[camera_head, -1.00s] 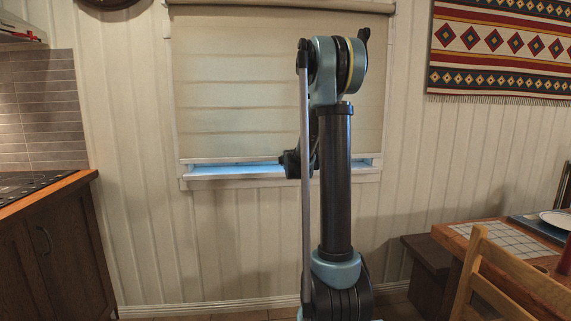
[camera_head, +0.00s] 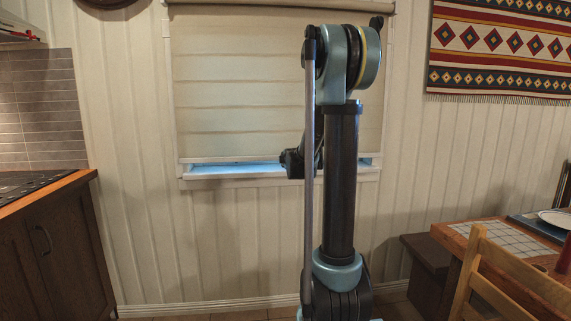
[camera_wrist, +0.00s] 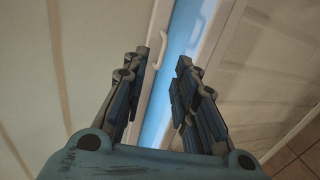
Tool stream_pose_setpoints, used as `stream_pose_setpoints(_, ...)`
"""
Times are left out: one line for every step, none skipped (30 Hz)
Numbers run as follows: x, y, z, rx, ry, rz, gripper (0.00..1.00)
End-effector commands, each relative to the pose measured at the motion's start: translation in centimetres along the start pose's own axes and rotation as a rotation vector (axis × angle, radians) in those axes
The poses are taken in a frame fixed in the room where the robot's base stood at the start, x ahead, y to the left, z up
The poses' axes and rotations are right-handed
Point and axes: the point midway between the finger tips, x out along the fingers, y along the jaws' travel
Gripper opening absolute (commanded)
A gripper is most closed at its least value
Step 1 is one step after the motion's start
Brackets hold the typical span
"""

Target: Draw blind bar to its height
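The beige blind (camera_head: 240,95) hangs over most of the window, its white bottom bar (camera_head: 230,160) a little above the sill. A thin blue strip of window shows below the bar. My gripper (camera_head: 289,158) is at the bar, right of its middle, partly hidden by my arm. In the wrist view, my gripper (camera_wrist: 163,62) is open, with the blue strip between its spread fingers. The white bar (camera_wrist: 155,35) runs by the left finger. Whether a finger touches the bar cannot be told.
The white sill (camera_head: 235,175) lies just below the strip. A counter (camera_head: 40,200) stands at left; a table (camera_head: 500,240) and a wooden chair (camera_head: 500,275) at right.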

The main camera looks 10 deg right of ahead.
Motion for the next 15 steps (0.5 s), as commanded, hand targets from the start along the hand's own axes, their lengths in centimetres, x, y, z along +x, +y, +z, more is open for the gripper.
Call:
stream_pose_setpoints(-0.8,0.0,0.0,0.000,0.000,0.000,0.27)
stream_pose_setpoints(-1.1,0.0,0.0,0.000,0.000,0.000,0.27)
stream_pose_setpoints(-1.6,0.0,0.0,0.000,0.000,0.000,0.27)
stream_pose_setpoints(-2.0,0.0,0.0,0.000,0.000,0.000,0.27)
stream_pose_setpoints(-2.4,0.0,0.0,0.000,0.000,0.000,0.27)
stream_pose_setpoints(-2.9,0.0,0.0,0.000,0.000,0.000,0.27)
stream_pose_setpoints(-3.2,-0.1,0.0,0.000,0.000,0.000,0.27)
stream_pose_setpoints(-3.6,-0.1,0.0,0.000,0.000,0.000,0.27)
stream_pose_setpoints(-4.1,-0.1,0.0,-0.001,0.000,0.000,0.27)
stream_pose_setpoints(-4.4,-0.1,0.0,-0.001,0.000,-0.001,0.27)
stream_pose_setpoints(-4.7,-0.1,0.0,-0.001,0.000,-0.001,0.27)
stream_pose_setpoints(-5.0,-0.1,0.0,-0.001,0.000,-0.001,0.27)
stream_pose_setpoints(-5.3,-0.1,0.0,-0.001,0.000,-0.001,0.27)
stream_pose_setpoints(-5.5,-0.1,0.0,-0.001,0.000,-0.001,0.27)
stream_pose_setpoints(-5.8,-0.1,0.0,-0.001,0.000,-0.001,0.27)
